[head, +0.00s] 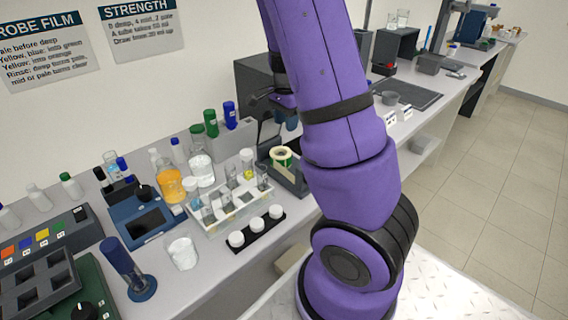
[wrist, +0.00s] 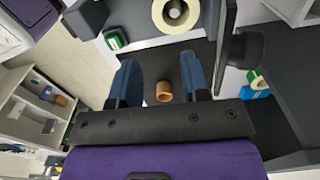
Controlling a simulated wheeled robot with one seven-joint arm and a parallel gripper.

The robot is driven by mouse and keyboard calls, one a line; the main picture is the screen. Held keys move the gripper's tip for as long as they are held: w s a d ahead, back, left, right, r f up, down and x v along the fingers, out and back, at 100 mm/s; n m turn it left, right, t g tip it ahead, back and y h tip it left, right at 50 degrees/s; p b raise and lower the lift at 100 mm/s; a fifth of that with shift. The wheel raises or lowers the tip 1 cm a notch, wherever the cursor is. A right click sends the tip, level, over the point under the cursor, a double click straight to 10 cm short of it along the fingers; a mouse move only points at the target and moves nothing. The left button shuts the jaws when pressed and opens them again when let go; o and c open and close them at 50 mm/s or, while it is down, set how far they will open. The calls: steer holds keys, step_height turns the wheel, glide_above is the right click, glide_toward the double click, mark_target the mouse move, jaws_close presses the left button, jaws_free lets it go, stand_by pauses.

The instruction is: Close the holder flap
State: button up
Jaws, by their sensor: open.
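My gripper (wrist: 160,66) is open, with its two blue fingers apart and nothing held between them. A small tan ring-like piece (wrist: 164,92) shows in the gap, on or above a dark surface; its distance is unclear. A thin dark panel (wrist: 226,42), seen nearly edge-on, stands just right of the right finger and may be the holder flap. A black round knob-like part (wrist: 246,50) is beside it. I cannot tell whether the finger touches the panel. In the head view, my arm hides much of the dark grey rig (head: 254,82) and most of my gripper.
A tape roll (head: 281,157) in a dark holder sits near my arm. A white rack (head: 228,206) with glass vessels, a black strip with white caps (head: 257,228) and bottles (head: 211,122) crowd the bench. Clear floor (head: 500,150) lies at right.

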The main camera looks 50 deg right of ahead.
steer(key=shift+a+r, duration=0.25)
steer(key=shift+a, duration=0.1)
steer(key=c, duration=0.7)
steer(key=shift+w+a+r+n+y, duration=0.15)
steer(key=shift+w+a+r+n, duration=0.3)
steer(key=shift+r, duration=0.2)
steer(key=shift+w+a+r+n+y, duration=0.15)
steer(key=shift+w+a+r+n, duration=0.2)
steer(key=shift+r, duration=0.25)
jaws_close()
steer(key=w+d+r+m+g, duration=0.15)
steer(key=w+r, duration=0.25)
steer(key=w, duration=0.4)
steer(key=w+d+r+n+g, duration=0.1)
steer(key=w+d+r+g, duration=0.1)
steer(key=w+r, duration=0.4)
steer(key=s+x, duration=0.1)
steer(key=x, duration=1.2)
